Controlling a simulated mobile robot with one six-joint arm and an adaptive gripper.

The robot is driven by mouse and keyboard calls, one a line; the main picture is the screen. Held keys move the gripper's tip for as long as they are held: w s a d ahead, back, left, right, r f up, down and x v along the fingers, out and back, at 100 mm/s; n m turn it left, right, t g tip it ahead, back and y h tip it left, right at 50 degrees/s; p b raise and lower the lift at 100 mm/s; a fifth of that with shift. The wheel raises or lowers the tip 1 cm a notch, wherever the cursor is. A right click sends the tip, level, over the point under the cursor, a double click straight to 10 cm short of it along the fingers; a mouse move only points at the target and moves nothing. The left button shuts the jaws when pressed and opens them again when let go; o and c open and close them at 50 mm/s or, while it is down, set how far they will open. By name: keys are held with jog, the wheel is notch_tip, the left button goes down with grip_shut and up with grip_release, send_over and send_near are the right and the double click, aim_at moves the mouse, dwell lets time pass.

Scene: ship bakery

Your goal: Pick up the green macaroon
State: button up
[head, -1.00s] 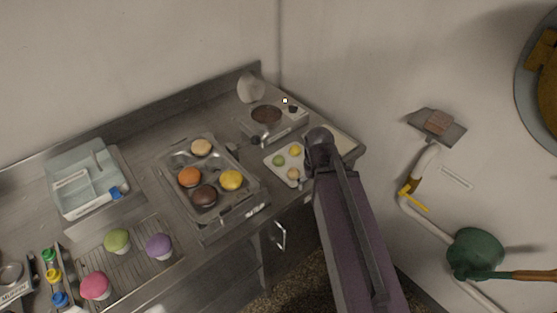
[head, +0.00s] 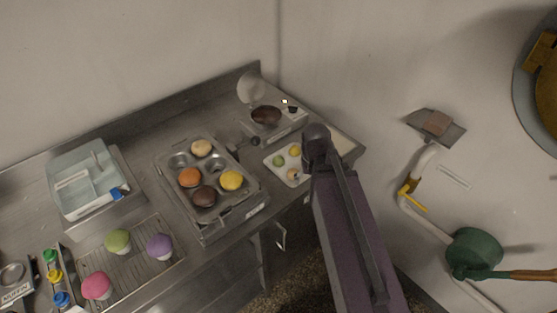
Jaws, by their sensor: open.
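The green macaroon (head: 278,160) is small and round and lies on a pale tray (head: 270,149) at the right part of the steel counter. A yellow macaroon (head: 294,151) and a beige one (head: 292,174) lie on the same tray. My arm rises from the bottom and its upper joint covers the tray's right part. My gripper does not show; it is hidden behind the arm or out of the picture. I cannot see any contact with the green macaroon.
An open round cooker (head: 266,116) stands behind the tray. A muffin tin (head: 215,162) with several coloured tops is to its left. A rack (head: 137,262) with green, purple and pink muffins and a clear bin (head: 85,185) are further left. Walls bound the counter behind and right.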

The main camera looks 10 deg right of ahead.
aim_at(278, 157)
jog(key=w+a+r+m+p, duration=0.1)
jog(key=w+a+r+p, duration=0.3)
jog(key=w, duration=0.4)
jog(key=w+a+r+m+p, duration=0.2)
jog(key=w+a+r+p, duration=0.1)
jog(key=w, duration=0.4)
jog(key=shift+w+a+r+m+p, duration=0.3)
jog(key=shift+w+a+r+p, duration=0.15)
jog(key=shift+r, duration=0.25)
jog(key=shift+f, duration=0.15)
notch_tip(278, 157, down, 8)
jog(key=b, duration=0.8)
jog(key=shift+f+b, duration=0.2)
jog(key=shift+b, duration=0.2)
jog(key=shift+s+a+f+b, duration=0.1)
jog(key=shift+s+f+b, duration=0.05)
jog(key=shift+f+b, duration=2.45)
jog(key=c, duration=0.9)
